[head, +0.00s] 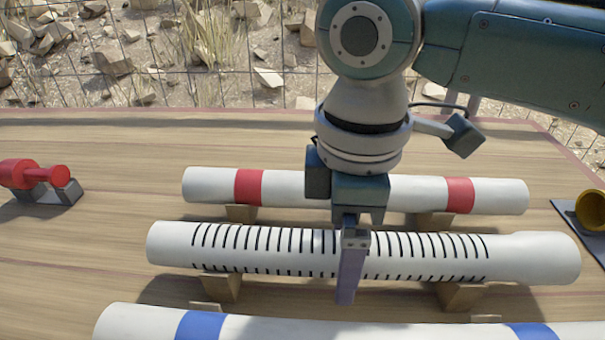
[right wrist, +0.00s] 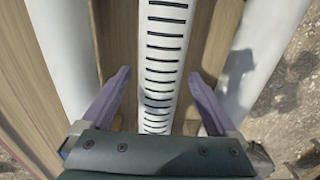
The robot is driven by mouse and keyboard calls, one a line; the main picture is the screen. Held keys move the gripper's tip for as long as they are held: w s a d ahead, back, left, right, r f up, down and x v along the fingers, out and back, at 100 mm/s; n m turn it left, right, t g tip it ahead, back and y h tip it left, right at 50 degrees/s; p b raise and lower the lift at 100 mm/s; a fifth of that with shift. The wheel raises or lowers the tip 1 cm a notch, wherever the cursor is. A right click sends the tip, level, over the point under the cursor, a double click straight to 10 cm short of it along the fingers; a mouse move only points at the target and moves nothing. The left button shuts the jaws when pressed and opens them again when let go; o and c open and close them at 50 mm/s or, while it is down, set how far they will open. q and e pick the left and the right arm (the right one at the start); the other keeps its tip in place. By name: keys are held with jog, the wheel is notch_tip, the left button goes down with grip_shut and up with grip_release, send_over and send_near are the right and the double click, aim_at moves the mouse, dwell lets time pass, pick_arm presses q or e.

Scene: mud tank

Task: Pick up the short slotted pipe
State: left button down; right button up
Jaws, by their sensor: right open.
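The white slotted pipe (head: 215,248) lies level across wooden blocks in the middle of the table, with rows of dark slots along it. My right gripper (head: 349,262) points down over its middle. One finger shows on the near side of the pipe; the far finger is hidden in the head view. In the right wrist view the slotted pipe (right wrist: 165,42) runs between the two purple fingers of the open gripper (right wrist: 159,80), with a gap on each side. My left gripper is not in view.
A red-banded white pipe (head: 410,190) lies behind and a blue-banded one (head: 270,327) in front, both parallel to the slotted pipe. Wooden blocks (head: 460,296) support the slotted pipe. A red fitting (head: 38,175) is at left, a brass-coloured part (head: 590,210) at right.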

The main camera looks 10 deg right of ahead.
jog(key=shift+f, duration=0.35)
grip_shut()
dwell(0.5)
jog(key=shift+r, duration=0.1)
